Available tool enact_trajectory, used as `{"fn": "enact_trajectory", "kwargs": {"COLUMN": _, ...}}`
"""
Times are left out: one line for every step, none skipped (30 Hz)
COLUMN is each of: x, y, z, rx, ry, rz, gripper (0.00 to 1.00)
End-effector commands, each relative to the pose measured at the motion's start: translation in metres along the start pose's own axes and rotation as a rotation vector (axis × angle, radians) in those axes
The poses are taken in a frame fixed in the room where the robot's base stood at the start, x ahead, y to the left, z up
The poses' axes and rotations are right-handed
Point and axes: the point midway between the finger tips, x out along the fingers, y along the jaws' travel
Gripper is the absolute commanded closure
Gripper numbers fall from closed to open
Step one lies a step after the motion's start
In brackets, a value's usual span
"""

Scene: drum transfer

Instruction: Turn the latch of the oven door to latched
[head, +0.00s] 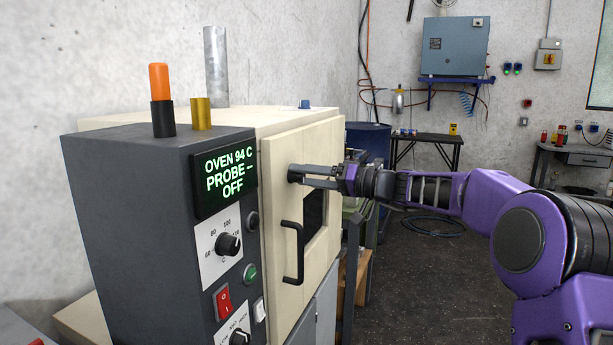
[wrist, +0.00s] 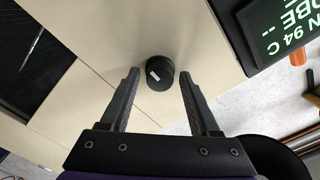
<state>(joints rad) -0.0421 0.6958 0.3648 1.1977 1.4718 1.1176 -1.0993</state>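The oven door (head: 276,212) is a cream panel with a dark window and a black bar handle (head: 299,255). It looks closed, though a small gap would be hard to tell. The latch is a round black knob with a short white mark (wrist: 153,75), near the door's edge by the control box. The mark lies at a slant in the wrist view. My gripper (head: 299,174) points at the knob from the right in the head view. In the wrist view its fingers are open, one on each side of the knob, with visible gaps. The knob is mostly hidden in the head view.
The dark control box (head: 130,220) stands left of the door; its display (head: 225,178) reads OVEN 94 C, PROBE --, OFF. It carries dials and a red switch (head: 223,303). An orange-topped post (head: 159,85) stands on top. A blue drum (head: 368,142) stands behind; open floor lies right.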

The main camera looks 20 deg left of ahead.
Motion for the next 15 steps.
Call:
{"fn": "enact_trajectory", "kwargs": {"x": -0.0002, "y": -0.0001, "z": -0.0002, "rx": 0.0, "ry": 0.0, "rz": 0.0, "gripper": 0.49}}
{"fn": "enact_trajectory", "kwargs": {"x": -0.0002, "y": -0.0001, "z": -0.0002, "rx": 0.0, "ry": 0.0, "rz": 0.0, "gripper": 0.54}}
{"fn": "enact_trajectory", "kwargs": {"x": -0.0003, "y": -0.0001, "z": -0.0003, "rx": 0.0, "ry": 0.0, "rz": 0.0, "gripper": 0.61}}
{"fn": "enact_trajectory", "kwargs": {"x": -0.0003, "y": -0.0002, "z": -0.0003, "rx": -0.001, "ry": 0.0, "rz": 0.0, "gripper": 0.67}}
{"fn": "enact_trajectory", "kwargs": {"x": -0.0003, "y": -0.0002, "z": -0.0004, "rx": -0.001, "ry": 0.0, "rz": 0.0, "gripper": 0.72}}
{"fn": "enact_trajectory", "kwargs": {"x": -0.0004, "y": -0.0002, "z": -0.0004, "rx": -0.001, "ry": 0.0, "rz": 0.0, "gripper": 0.79}}
{"fn": "enact_trajectory", "kwargs": {"x": -0.0004, "y": -0.0002, "z": -0.0004, "rx": -0.001, "ry": 0.001, "rz": 0.0, "gripper": 0.85}}
{"fn": "enact_trajectory", "kwargs": {"x": -0.0004, "y": -0.0003, "z": -0.0004, "rx": -0.001, "ry": 0.001, "rz": 0.0, "gripper": 0.9}}
{"fn": "enact_trajectory", "kwargs": {"x": -0.0004, "y": -0.0003, "z": -0.0004, "rx": -0.001, "ry": 0.001, "rz": 0.0, "gripper": 0.97}}
{"fn": "enact_trajectory", "kwargs": {"x": -0.0004, "y": -0.0003, "z": -0.0005, "rx": -0.001, "ry": 0.001, "rz": 0.0, "gripper": 1.0}}
{"fn": "enact_trajectory", "kwargs": {"x": -0.0004, "y": -0.0003, "z": -0.0005, "rx": -0.001, "ry": 0.001, "rz": 0.0, "gripper": 1.0}}
{"fn": "enact_trajectory", "kwargs": {"x": -0.0004, "y": -0.0003, "z": -0.0005, "rx": -0.001, "ry": 0.001, "rz": 0.0, "gripper": 1.0}}
{"fn": "enact_trajectory", "kwargs": {"x": -0.0005, "y": -0.0004, "z": -0.0005, "rx": -0.001, "ry": 0.001, "rz": 0.0, "gripper": 1.0}}
{"fn": "enact_trajectory", "kwargs": {"x": -0.0005, "y": -0.0004, "z": -0.0006, "rx": 0.0, "ry": 0.001, "rz": 0.0, "gripper": 1.0}}
{"fn": "enact_trajectory", "kwargs": {"x": -0.0005, "y": -0.0004, "z": -0.0006, "rx": 0.001, "ry": 0.001, "rz": 0.0, "gripper": 1.0}}
